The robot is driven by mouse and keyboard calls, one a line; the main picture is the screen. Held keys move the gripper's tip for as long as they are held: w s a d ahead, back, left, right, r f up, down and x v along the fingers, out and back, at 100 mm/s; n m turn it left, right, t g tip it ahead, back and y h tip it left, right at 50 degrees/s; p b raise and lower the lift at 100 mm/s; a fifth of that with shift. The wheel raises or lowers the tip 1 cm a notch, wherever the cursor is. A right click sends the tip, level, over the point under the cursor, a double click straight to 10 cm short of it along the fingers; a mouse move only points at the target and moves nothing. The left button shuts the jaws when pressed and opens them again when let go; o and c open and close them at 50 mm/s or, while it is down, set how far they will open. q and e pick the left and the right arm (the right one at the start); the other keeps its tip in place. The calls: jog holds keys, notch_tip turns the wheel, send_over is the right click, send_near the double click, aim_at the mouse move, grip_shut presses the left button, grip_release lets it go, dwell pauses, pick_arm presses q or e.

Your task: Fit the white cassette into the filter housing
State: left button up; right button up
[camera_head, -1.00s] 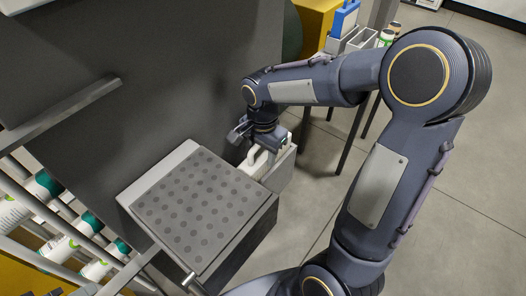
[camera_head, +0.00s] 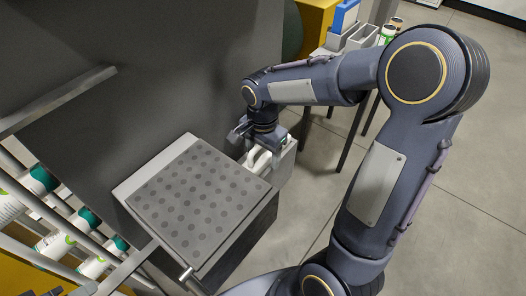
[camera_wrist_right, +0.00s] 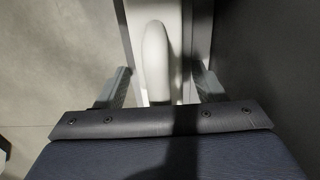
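The white cassette (camera_head: 259,160) shows its looped handle at the open top of the light grey filter housing (camera_head: 283,167), on the side of the dark machine. I cannot tell how deep the cassette sits, as my gripper and wrist hide part of it. My right gripper (camera_head: 256,143) points down just above the handle. In the right wrist view, the gripper's two fingers (camera_wrist_right: 160,80) stand apart on either side of the white handle (camera_wrist_right: 155,50), with a visible gap on both sides. My left gripper is not in view.
A perforated grey plate (camera_head: 196,203) juts from the machine beside the housing. The tall dark machine wall (camera_head: 190,80) stands behind. Racks with white and green cans (camera_head: 52,243) are at the lower left. A table with grey bins (camera_head: 362,38) stands beyond. Open floor (camera_head: 450,210) is at right.

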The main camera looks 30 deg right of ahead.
notch_tip(320, 180, up, 8)
jog(key=shift+f+p, duration=0.1)
jog(key=shift+p, duration=0.7)
